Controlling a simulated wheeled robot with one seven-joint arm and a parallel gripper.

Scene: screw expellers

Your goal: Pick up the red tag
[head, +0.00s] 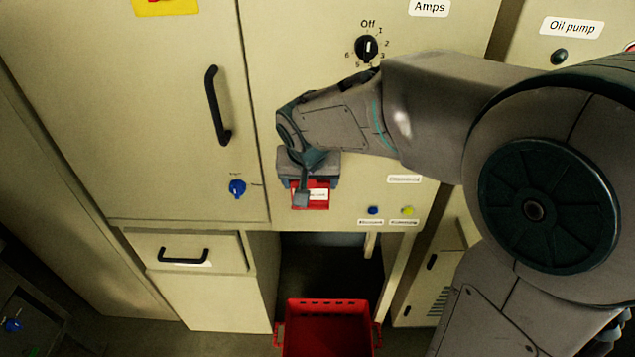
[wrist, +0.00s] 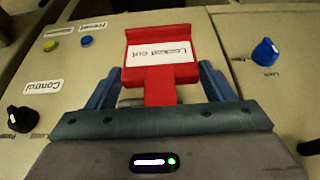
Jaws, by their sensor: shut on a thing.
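The red tag (head: 314,195) carries a white label and is at the front of the beige cabinet in the head view. My gripper (head: 303,192) is shut on the tag. In the wrist view the fingers of my gripper (wrist: 160,92) lie on both sides of the tag's narrow lower part. The fingertips are partly hidden behind the tag, and I cannot tell whether the tag touches the panel.
The cabinet panel has a rotary dial (head: 367,47), a blue button (head: 373,210) and a yellow button (head: 408,211). A blue lock knob (head: 237,187) and a black door handle (head: 217,105) are to the left. A red crate (head: 326,325) stands below, near a drawer (head: 187,252).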

